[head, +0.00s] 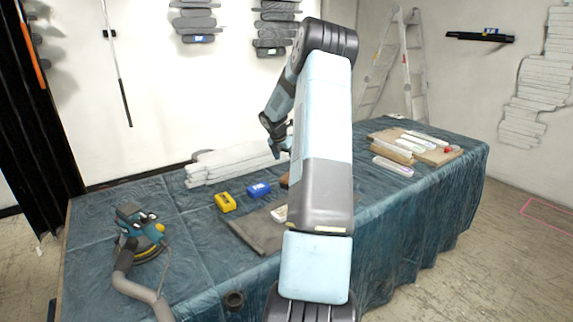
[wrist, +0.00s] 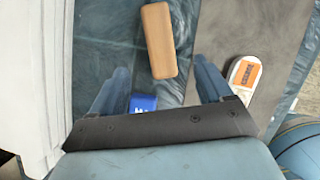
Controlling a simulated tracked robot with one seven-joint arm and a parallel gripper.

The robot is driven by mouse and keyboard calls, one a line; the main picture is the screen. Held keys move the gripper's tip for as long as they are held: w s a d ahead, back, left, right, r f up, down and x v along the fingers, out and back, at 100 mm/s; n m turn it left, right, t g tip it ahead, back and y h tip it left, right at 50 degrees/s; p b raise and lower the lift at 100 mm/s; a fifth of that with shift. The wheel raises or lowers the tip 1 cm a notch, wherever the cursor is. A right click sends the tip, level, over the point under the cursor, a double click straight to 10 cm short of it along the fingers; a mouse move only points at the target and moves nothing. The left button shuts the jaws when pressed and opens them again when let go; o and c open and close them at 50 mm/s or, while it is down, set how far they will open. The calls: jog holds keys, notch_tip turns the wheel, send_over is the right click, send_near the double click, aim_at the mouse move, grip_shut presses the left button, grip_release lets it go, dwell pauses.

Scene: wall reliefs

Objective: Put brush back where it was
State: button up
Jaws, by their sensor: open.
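A brown wooden block (wrist: 158,40), perhaps the back of the brush, lies on the blue cloth in the wrist view, beyond my fingertips. In the head view a bit of brown (head: 285,181) shows beside my arm, which hides the rest. My gripper (wrist: 163,72) is open and empty, its fingers pointing down over the table; it also shows in the head view (head: 278,148). No bristles are visible, so I cannot be sure which thing is the brush.
The cloth-covered table (head: 185,215) holds a blue box (head: 259,190), yellow box (head: 225,202), grey board (head: 252,233), sander (head: 139,236) and stacked white strips (head: 220,168). A white item with an orange label (wrist: 243,76) lies on the grey board. Boards with tools (head: 410,150) stand right.

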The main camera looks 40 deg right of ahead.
jog(key=s+a+r+m+t, duration=0.1)
jog(key=s+a+r+m, duration=0.25)
jog(key=a+r, duration=0.45)
jog(key=s+a+r+m, duration=0.35)
jog(key=a+r, duration=0.35)
jog(key=a, duration=0.4)
jog(key=s+a+r+m+t, duration=0.1)
jog(key=s+a+r+m, duration=0.2)
jog(key=s+a+r, duration=0.35)
jog(key=s+a+r+m+t+y, duration=0.2)
jog(key=s+a+m+y, duration=0.2)
jog(key=s+a+m, duration=0.7)
jog(key=s+a, duration=0.9)
jog(key=s, duration=0.3)
jog(key=shift+a+r, duration=0.25)
jog(key=shift+r, duration=0.05)
jog(key=shift+s, duration=0.1)
